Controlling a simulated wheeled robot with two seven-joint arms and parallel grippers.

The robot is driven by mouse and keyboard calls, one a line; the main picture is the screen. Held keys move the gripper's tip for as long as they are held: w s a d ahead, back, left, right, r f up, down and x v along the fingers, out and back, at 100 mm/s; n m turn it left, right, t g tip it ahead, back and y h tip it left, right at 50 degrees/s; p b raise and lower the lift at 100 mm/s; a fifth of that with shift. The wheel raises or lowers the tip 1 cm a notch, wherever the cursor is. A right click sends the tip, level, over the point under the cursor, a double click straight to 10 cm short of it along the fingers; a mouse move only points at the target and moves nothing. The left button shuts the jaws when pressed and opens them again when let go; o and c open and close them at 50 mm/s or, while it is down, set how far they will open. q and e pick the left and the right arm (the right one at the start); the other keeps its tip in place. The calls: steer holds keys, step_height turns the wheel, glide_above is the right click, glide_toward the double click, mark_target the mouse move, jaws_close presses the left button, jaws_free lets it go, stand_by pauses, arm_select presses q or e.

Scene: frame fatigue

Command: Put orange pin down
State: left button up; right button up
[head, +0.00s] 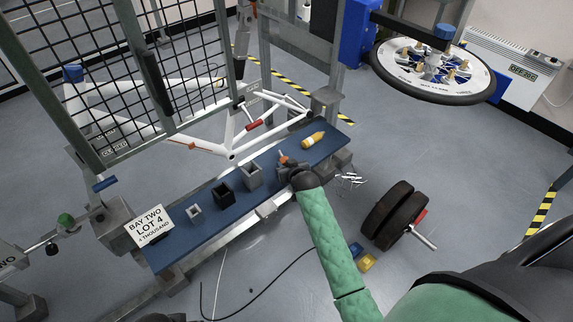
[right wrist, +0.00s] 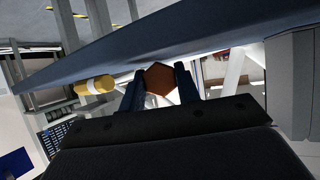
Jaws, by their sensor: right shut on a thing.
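My right gripper (head: 287,166) is over the blue bench shelf (head: 188,246), right of the grey block holders. It is shut on the orange pin (head: 283,158), whose tip shows just past the fingers. In the right wrist view the pin shows as an orange-brown hexagonal end (right wrist: 160,79) between the two dark fingers (right wrist: 158,88). Whether the pin touches the shelf cannot be told. My left gripper is not in view.
A grey block (head: 251,176), a black block (head: 222,194) and a small pale block (head: 194,212) stand on the shelf. A yellow-orange bottle (head: 313,140) lies at its right end. A white bicycle frame (head: 232,150) is behind. A sign (head: 150,226) stands at left.

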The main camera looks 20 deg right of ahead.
steer(key=shift+f, duration=0.1)
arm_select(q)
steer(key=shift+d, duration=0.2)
arm_select(e)
steer(key=o, duration=1.1)
steer(key=shift+c, duration=0.2)
